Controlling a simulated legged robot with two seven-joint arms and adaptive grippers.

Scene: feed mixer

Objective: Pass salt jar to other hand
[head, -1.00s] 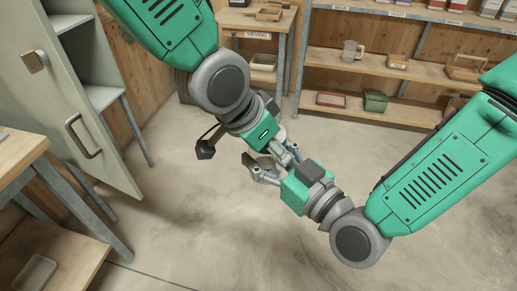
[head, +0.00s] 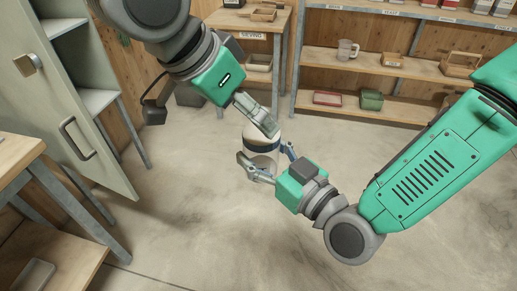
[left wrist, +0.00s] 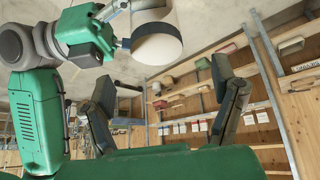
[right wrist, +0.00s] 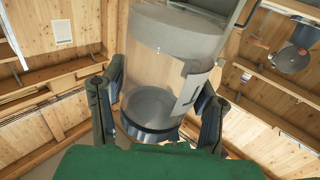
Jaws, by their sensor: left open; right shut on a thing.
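The salt jar (head: 261,146) is a clear cylinder with pale contents and a dark blue band, held in the air near the middle of the head view. My right gripper (head: 268,166) is shut on it, one finger on each side. In the right wrist view the jar (right wrist: 165,75) fills the space between the fingers and shows a white label. My left gripper (head: 262,118) is open and empty, just above the jar in the head view. In the left wrist view the jar (left wrist: 157,44) lies beyond and above the spread, empty fingers.
A pale cabinet (head: 75,120) with an open door stands at the left. A wooden table (head: 20,160) is at the lower left edge. Wooden shelves (head: 375,65) with small boxes and a jug (head: 347,49) stand at the back. The concrete floor below the grippers is clear.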

